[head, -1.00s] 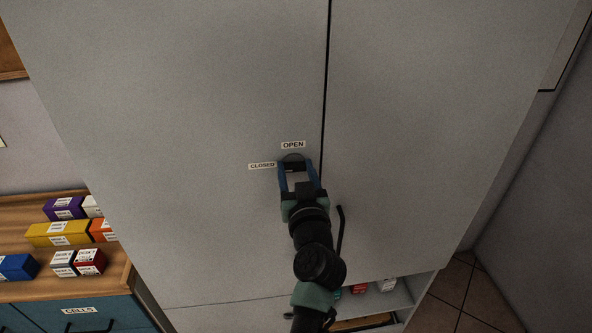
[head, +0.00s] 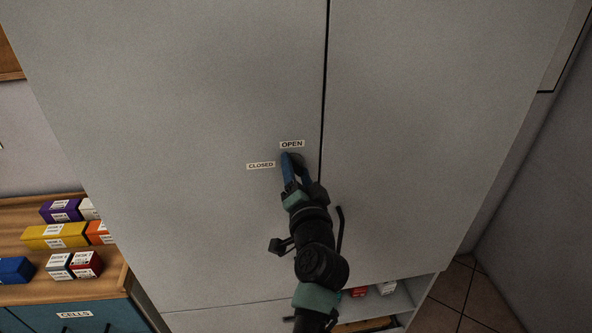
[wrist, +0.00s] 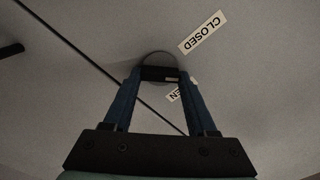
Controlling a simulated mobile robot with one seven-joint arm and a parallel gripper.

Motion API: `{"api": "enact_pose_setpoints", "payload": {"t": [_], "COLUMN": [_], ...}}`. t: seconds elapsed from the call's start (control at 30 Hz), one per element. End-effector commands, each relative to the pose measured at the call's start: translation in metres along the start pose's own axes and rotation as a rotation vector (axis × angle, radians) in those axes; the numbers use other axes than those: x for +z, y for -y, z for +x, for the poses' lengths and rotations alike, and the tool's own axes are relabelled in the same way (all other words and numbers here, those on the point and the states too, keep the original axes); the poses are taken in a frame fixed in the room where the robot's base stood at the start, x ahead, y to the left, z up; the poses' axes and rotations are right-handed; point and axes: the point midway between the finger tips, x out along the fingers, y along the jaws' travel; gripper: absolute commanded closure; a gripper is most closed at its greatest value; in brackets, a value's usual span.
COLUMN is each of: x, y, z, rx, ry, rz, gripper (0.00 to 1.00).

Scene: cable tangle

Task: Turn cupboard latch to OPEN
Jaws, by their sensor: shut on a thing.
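The cupboard latch shows in the wrist view as a short dark bar (wrist: 158,74) on a round grey disc (wrist: 158,58). My gripper (wrist: 160,77) is shut on the bar, one blue finger at each end. In the head view my gripper (head: 291,160) is at the door face, just below the OPEN label (head: 292,144) and right of the CLOSED label (head: 261,166). The fingers hide most of the latch there, so I cannot tell exactly where it points. In the wrist view the CLOSED label (wrist: 202,32) is clear and the OPEN label (wrist: 174,95) is partly hidden by a finger.
The grey cupboard doors (head: 430,120) meet at a dark seam right of the latch. A dark bar handle (head: 340,230) stands beside my arm. A wooden counter (head: 110,262) with several coloured boxes is at left. An open shelf is below.

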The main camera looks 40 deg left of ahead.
Motion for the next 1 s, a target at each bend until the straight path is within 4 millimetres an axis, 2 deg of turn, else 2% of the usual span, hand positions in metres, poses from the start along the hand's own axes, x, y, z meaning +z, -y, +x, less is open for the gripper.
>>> {"api": "enact_pose_setpoints", "payload": {"t": [0.6, 1.0], "x": [0.0008, 0.0015], "y": [-0.0018, -0.0028], "z": [0.0000, -0.0001], "rx": [0.001, 0.001], "ry": [0.002, 0.001], "rz": [0.545, 0.720], "gripper": [0.98, 0.98]}}
